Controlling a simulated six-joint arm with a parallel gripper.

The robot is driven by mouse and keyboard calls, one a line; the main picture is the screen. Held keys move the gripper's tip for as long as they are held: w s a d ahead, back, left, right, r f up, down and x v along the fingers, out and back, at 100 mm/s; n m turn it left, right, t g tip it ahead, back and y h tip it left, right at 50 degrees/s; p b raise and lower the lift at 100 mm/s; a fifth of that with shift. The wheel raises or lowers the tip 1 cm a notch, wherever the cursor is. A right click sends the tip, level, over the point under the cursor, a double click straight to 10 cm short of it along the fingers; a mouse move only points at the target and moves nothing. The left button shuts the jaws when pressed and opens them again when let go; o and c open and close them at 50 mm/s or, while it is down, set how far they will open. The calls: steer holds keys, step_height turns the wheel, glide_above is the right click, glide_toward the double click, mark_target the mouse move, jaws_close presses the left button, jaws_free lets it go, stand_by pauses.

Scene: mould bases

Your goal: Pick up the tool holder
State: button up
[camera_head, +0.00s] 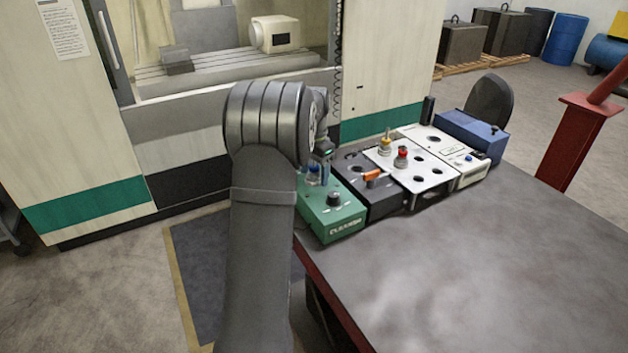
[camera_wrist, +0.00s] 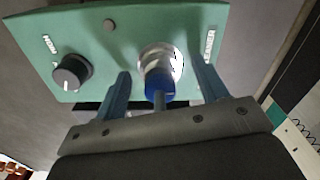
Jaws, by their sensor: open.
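A tool holder with a silver flange and a blue collar (camera_wrist: 158,82) stands in the green cleaner box (camera_wrist: 195,22) in the wrist view. In the head view it shows as a small blue shape (camera_head: 314,176) on the green box (camera_head: 333,222), partly hidden by my arm. My gripper (camera_wrist: 162,84) is open, with one finger on each side of the tool holder. Gaps show between the fingers and the holder in the wrist view. In the head view my gripper (camera_head: 320,163) is just above the box, mostly hidden behind my wrist.
A dark box (camera_head: 366,205) with an orange-handled tool (camera_head: 373,174) adjoins the green box. A white plate (camera_head: 430,178) carries a yellow holder (camera_head: 385,145) and a red holder (camera_head: 401,157). A blue case (camera_head: 470,130) is at the back. The table's front (camera_head: 470,270) is clear.

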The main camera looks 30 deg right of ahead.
steer(key=c, duration=1.4)
steer(key=shift+c, duration=0.3)
steer(key=shift+r, duration=0.1)
